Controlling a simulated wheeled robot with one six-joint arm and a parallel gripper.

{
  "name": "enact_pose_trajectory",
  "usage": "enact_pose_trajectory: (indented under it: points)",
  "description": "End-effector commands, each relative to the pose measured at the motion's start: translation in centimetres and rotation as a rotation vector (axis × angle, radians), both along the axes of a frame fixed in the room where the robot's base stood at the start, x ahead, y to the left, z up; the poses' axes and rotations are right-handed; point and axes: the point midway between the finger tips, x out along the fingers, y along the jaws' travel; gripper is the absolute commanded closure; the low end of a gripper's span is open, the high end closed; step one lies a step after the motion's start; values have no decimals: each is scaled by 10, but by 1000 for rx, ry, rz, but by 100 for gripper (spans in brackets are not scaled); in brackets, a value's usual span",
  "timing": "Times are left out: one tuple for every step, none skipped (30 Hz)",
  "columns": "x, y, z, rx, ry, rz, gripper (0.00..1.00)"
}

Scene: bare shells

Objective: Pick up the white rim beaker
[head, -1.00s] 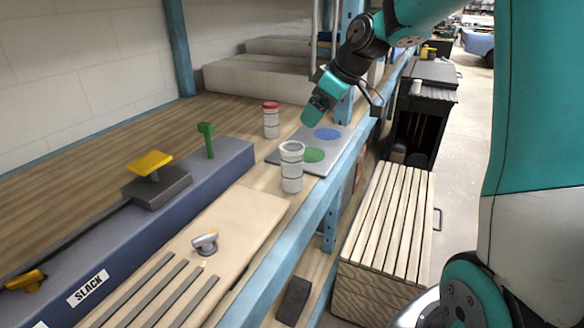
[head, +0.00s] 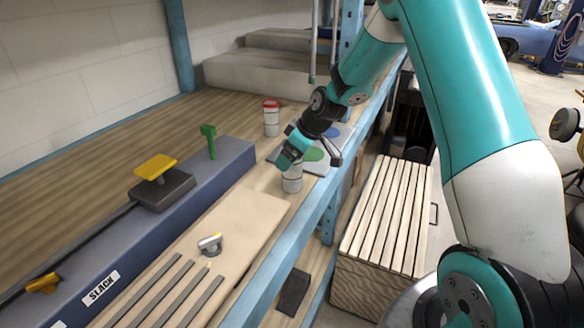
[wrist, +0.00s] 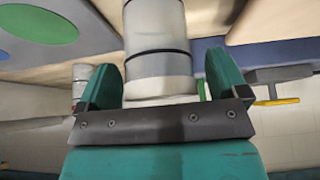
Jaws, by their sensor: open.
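The white rim beaker (head: 292,181) stands upright on the wooden shelf by the blue front rail. My gripper (head: 288,160) is over its top in the head view and hides its rim. In the wrist view the beaker (wrist: 158,45) is pale with dark bands and lies between the two fingers of my gripper (wrist: 162,85). The fingers are open, and a gap shows beside the beaker on each side. I cannot tell how deep it sits between them.
A red rim beaker (head: 271,118) stands farther back. A grey plate (head: 318,164) with green and blue discs lies behind the white rim beaker. A board (head: 235,225) with a small knob (head: 210,243) and a blue-grey block (head: 225,163) are in front and left.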

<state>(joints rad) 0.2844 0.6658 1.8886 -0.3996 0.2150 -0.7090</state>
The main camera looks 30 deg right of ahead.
Motion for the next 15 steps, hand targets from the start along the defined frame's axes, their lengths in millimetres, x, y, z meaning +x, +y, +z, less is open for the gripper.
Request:
enact_pose_trajectory:
  points:
    - [1, 0, -1, -1, 0, 0, 8]
    - [1, 0, -1, -1, -1, 0, 8]
    - [1, 0, -1, -1, -2, 0, 8]
    - [1, 0, -1, -1, -2, 0, 8]
    - [1, 0, -1, 0, -1, 0, 8]
    - [1, 0, -1, 0, -1, 0, 8]
    - [1, 0, -1, -1, 0, 0, 12]
    - [1, 0, -1, -1, 0, 0, 19]
    - [0, 0, -1, 0, 0, 0, 29]
    - [0, 0, -1, 0, 0, 0, 36]
    - [0, 0, -1, 0, 0, 0, 42]
    - [0, 0, -1, 0, 0, 0, 52]
    - [0, 0, -1, 0, 0, 0, 58]
    - [0, 0, -1, 0, 0, 0, 65]
    - [0, 0, -1, 0, 0, 0, 75]
